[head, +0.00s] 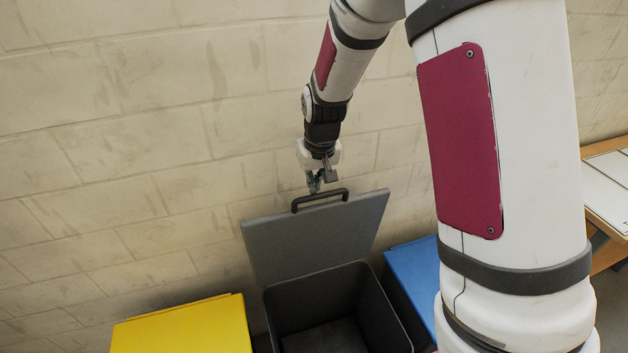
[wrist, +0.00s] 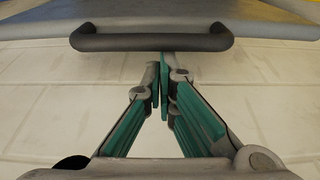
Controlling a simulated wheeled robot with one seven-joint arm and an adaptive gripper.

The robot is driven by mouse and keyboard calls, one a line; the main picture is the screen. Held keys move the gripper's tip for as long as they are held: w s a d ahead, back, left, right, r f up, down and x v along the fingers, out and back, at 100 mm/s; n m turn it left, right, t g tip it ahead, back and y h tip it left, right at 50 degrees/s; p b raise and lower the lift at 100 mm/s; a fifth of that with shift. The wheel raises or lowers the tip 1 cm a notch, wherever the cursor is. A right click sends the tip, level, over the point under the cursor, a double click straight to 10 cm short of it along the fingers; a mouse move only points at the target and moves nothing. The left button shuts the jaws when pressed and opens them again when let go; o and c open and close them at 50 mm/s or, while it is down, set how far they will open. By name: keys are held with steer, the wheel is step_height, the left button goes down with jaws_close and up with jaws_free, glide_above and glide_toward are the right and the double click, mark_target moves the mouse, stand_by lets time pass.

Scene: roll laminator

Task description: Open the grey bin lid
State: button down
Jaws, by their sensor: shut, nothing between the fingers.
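The grey bin (head: 330,300) stands by the wall with its inside showing and looks empty. Its grey lid (head: 315,238) is swung up and stands steeply tilted at the back of the bin. A dark bar handle (head: 320,199) is on the lid's upper edge; in the wrist view the handle (wrist: 152,42) spans the top, below the lid's edge (wrist: 270,22). My gripper (head: 315,186) is just above the handle, near the wall. In the wrist view my gripper (wrist: 163,75) has its green-padded fingers together, with nothing between them. The fingertips are close to the handle; whether they touch it I cannot tell.
A yellow-lidded bin (head: 185,327) is left of the grey bin, and a blue-lidded bin (head: 415,275) is right of it. A pale block wall (head: 120,150) is close behind. A wooden table (head: 607,200) stands at the far right.

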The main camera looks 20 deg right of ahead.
steer(key=s, duration=0.2)
steer(key=s+p, duration=0.1)
steer(key=s, duration=0.1)
steer(key=s+p, duration=0.1)
steer(key=s, duration=0.2)
steer(key=shift+f, duration=0.35)
